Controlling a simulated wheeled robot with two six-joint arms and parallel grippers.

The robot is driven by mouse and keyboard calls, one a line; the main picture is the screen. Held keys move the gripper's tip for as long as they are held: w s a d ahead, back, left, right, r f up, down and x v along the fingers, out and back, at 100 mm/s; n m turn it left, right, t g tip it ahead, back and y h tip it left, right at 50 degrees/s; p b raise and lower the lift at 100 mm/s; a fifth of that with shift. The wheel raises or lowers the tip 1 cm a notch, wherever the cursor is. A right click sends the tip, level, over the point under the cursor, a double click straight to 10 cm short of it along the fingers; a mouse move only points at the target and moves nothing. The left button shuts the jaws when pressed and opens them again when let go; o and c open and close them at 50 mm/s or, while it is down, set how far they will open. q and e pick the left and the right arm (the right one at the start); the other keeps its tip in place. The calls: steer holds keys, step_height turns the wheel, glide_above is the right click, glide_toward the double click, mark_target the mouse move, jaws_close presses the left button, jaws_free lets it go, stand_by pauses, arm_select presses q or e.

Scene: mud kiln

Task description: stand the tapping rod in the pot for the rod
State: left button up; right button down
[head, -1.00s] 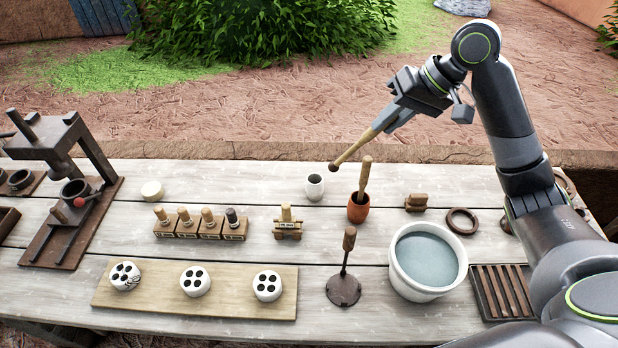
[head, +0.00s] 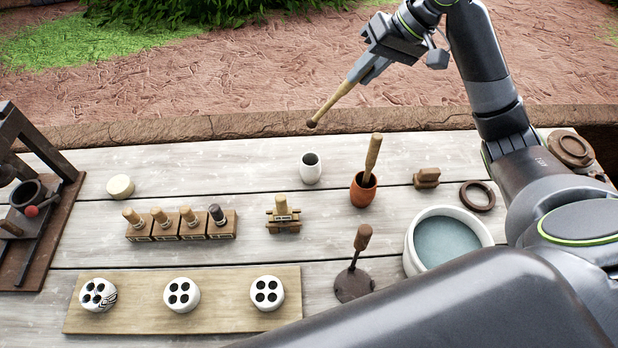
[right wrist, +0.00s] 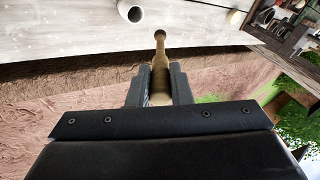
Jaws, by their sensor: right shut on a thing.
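My right gripper (head: 368,72) is shut on the tapping rod (head: 335,103), a pale wooden rod with a darker knob at its lower end. The rod slants down to the left, its knob in the air above the table's far edge. A small white pot (head: 310,172) with a dark opening stands upright just below the knob in the head view, apart from it. In the right wrist view the rod (right wrist: 160,60) points away from the jaws, and the white pot (right wrist: 130,14) shows at the top, left of the rod's tip. My left gripper is out of view.
An orange pot (head: 362,194) holding a wooden handle stands right of the white pot. A stamp block (head: 283,225), a row of wooden stamps (head: 180,228), a dark long-handled disc tool (head: 354,285) and a water bucket (head: 412,238) are nearby. My right arm covers the lower right.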

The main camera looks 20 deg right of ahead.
step_height(320, 180, down, 14)
steer(key=b, duration=0.2)
steer(key=shift+w, duration=0.25)
steer(key=shift+f, duration=0.15)
steer(key=shift+f, duration=0.5)
steer(key=c, duration=1.3)
jaws_free()
steer(key=shift+r, duration=0.1)
steer(key=b+v, duration=0.1)
steer(key=v, duration=1.2)
steer(key=shift+w+a+b, duration=0.1)
steer(key=shift+a+b, duration=0.1)
steer(key=shift+b, duration=0.15)
